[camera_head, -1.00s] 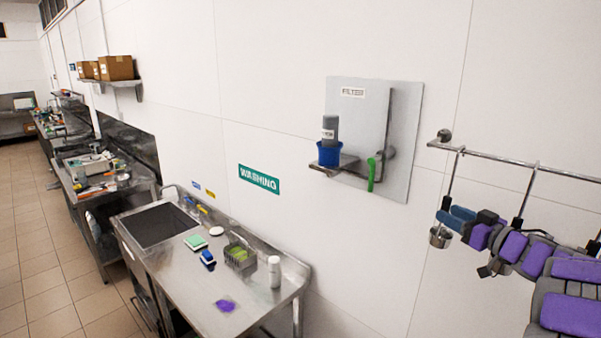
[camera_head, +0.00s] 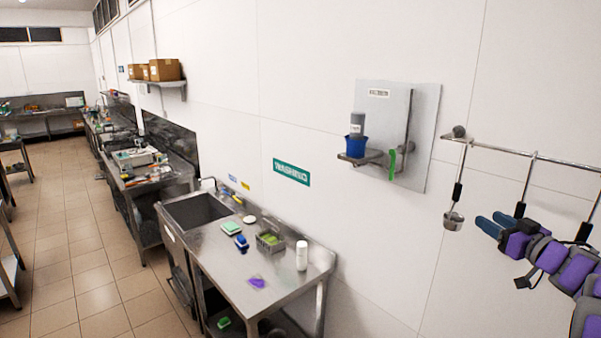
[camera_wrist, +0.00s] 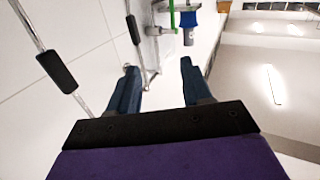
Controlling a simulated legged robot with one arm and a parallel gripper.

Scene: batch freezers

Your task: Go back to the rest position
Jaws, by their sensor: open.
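My gripper (camera_head: 489,225) is at the right of the head view, in front of the wall rail with hanging tools. Its two blue fingers point left, and my purple and grey arm runs off to the lower right. In the wrist view my gripper (camera_wrist: 158,82) shows two blue fingers spread apart with nothing between them. A ladle (camera_head: 453,218) with a small metal cup hangs from the rail just left of the fingertips. I cannot tell how close the fingers are to it in depth.
A steel washing table (camera_head: 230,262) with a sink (camera_head: 200,210) stands along the wall. A wall panel's shelf holds a blue cup (camera_head: 355,148), with a green handle (camera_head: 392,164) beside it. The metal rail (camera_head: 500,148) runs along the right wall. The tiled floor (camera_head: 85,255) at left is open.

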